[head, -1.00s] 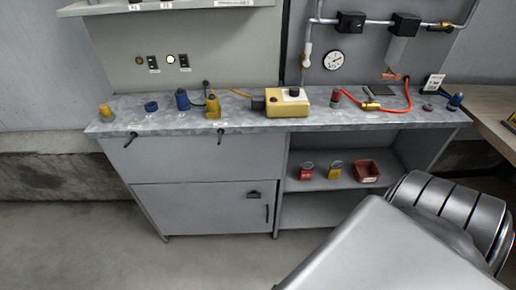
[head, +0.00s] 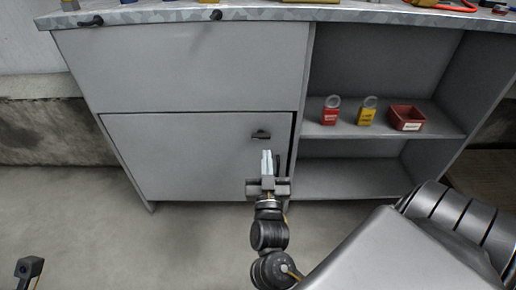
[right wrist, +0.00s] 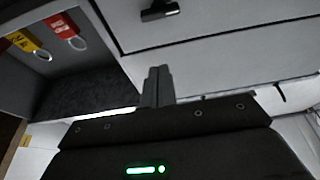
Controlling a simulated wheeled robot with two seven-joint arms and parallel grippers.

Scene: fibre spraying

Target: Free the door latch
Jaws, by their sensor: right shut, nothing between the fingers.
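The cabinet door (head: 180,150) is a grey panel, closed, under the bench.
Open shelves right of the door hold a red padlock-like tag (head: 330,112), a yellow one (head: 367,112) and a red bin (head: 406,117). The benchtop (head: 270,13) overhangs above. A dark part (head: 28,268) I cannot identify shows at lower left. Floor before the door is clear.

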